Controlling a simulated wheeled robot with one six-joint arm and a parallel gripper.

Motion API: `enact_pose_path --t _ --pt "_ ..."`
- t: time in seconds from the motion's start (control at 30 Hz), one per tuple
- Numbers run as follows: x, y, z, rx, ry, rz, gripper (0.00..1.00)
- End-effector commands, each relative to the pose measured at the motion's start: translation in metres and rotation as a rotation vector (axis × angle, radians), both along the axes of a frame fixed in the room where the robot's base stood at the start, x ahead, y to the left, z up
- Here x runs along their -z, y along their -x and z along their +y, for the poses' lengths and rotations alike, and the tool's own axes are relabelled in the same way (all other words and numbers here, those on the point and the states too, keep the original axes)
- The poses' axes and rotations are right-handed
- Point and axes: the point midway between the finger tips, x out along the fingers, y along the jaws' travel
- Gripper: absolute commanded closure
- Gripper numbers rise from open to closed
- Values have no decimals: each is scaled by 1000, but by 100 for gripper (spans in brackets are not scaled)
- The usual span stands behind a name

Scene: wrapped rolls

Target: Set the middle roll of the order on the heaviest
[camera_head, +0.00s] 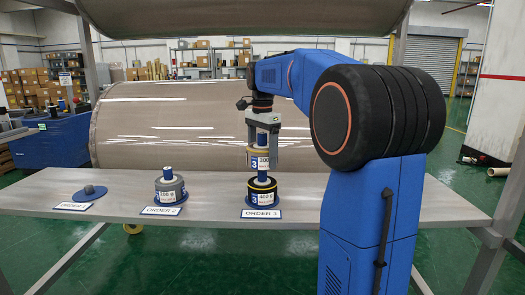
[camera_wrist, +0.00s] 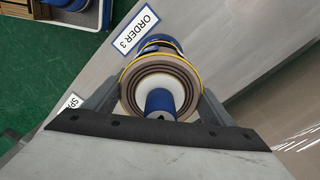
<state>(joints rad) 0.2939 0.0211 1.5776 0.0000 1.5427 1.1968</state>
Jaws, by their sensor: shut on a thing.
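My gripper (camera_head: 264,160) is shut on a tan wrapped roll (camera_head: 261,154) with a white label that seems to read 300. In the wrist view this roll (camera_wrist: 137,91) sits between the fingers, with brown rings, a white core and a blue centre. It is held upright over the ORDER 3 place. Below it a dark roll (camera_head: 262,197) with yellow edges and a 400 g label stands on the table, with a blue post on top.
The grey table (camera_head: 215,222) is clear between the places. A large wrapped cylinder (camera_head: 170,122) lies behind the table.

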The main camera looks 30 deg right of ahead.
Motion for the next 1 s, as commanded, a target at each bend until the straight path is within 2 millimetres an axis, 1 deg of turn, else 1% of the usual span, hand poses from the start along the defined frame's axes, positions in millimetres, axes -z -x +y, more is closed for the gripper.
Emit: enact_pose_path --t 0.6,0.8,1.0 --pt "40 0 0 0 0 1 55" --pt "50 0 0 0 0 0 55" --pt "54 0 0 0 0 0 55"
